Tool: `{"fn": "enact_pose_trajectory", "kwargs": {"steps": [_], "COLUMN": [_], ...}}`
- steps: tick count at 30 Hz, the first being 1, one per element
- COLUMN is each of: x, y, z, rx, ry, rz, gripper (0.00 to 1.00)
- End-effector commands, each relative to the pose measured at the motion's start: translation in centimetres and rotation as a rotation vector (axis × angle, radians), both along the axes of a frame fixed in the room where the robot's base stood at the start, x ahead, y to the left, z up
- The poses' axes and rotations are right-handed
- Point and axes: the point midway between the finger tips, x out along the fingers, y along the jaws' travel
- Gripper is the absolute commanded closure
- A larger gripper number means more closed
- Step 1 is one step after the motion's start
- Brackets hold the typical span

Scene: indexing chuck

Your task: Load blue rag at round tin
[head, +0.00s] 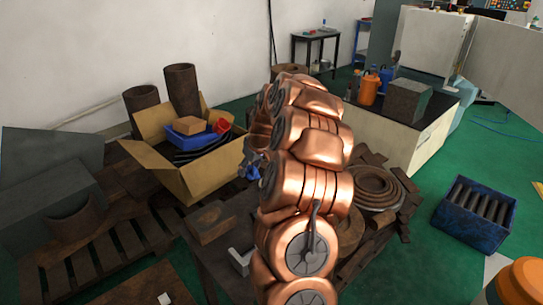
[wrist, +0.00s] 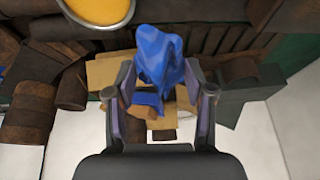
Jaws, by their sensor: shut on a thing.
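The blue rag (wrist: 160,62) is held between the two fingers of my gripper (wrist: 162,92) in the wrist view. It bunches up beyond the fingertips. In the head view a small part of the blue rag (head: 251,168) shows at the left edge of my copper arm; the arm hides most of the gripper there. A round yellow thing with a pale rim (wrist: 98,8) is cut off at the top left of the wrist view, apart from the rag. I cannot tell whether it is the round tin, and no other clear tin shows.
A cardboard box (head: 190,172) with a blue tray (head: 190,125) stands left of my arm. A dark table (head: 225,262) with rusty blocks lies below. A blue crate (head: 475,215) of rods is on the green floor at right. Orange containers (head: 369,88) stand on a cabinet behind.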

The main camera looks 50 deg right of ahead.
Motion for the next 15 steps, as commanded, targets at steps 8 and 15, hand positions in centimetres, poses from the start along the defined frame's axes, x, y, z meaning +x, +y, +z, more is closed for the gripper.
{"fn": "enact_pose_trajectory", "kwargs": {"steps": [8,15], "x": [-3.4,-3.9], "y": [-5.8,-6.6], "z": [0.4,0.0], "rx": [-0.01,-0.011], "ry": [-0.009,-0.009], "rz": [-0.025,-0.027], "gripper": [0.75,0.75]}}
